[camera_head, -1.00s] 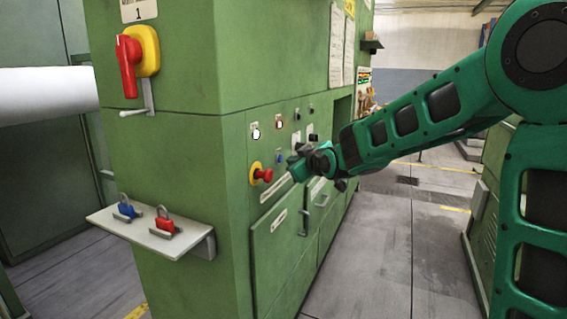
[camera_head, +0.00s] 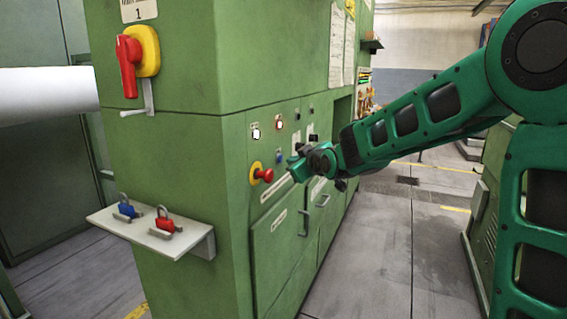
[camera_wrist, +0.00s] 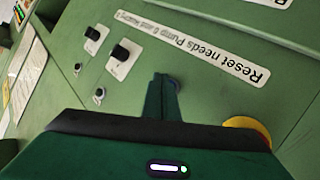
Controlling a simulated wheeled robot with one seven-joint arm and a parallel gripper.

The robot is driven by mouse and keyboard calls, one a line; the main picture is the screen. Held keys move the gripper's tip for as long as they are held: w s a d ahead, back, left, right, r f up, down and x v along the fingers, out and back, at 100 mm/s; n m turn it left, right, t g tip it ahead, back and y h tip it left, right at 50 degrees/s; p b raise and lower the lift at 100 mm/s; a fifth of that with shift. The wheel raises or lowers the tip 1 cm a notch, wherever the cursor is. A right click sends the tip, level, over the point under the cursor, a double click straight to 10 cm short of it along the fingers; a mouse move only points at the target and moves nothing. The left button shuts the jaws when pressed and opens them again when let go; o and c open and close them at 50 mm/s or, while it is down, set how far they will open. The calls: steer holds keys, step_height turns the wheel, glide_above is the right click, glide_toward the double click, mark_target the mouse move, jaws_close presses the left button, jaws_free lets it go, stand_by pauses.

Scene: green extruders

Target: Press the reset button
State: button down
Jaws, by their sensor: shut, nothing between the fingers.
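A small blue button (camera_head: 279,156) sits on the green machine's side panel, just left of my gripper (camera_head: 291,166) in the head view.
A red emergency stop on a yellow base (camera_head: 262,174) is close to the lower left of the button. Black knobs (camera_wrist: 120,51) are on the same panel. A shelf (camera_head: 150,233) with blue and red padlocks juts out at left.

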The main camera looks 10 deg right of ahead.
steer(key=shift+w+a, duration=0.1)
stand_by(0.3)
steer(key=shift+w+a+r, duration=0.1)
steer(key=shift+w+a, duration=0.05)
steer(key=shift+a, duration=0.1)
steer(key=shift+w+a, duration=0.25)
steer(key=shift+a, duration=0.1)
stand_by(0.8)
steer(key=shift+d, duration=0.1)
steer(key=shift+s+d, duration=0.5)
steer(key=shift+d, duration=0.1)
stand_by(0.3)
steer(key=s+d, duration=0.1)
steer(key=d, duration=0.1)
steer(key=s+d, duration=0.2)
stand_by(0.5)
stand_by(0.4)
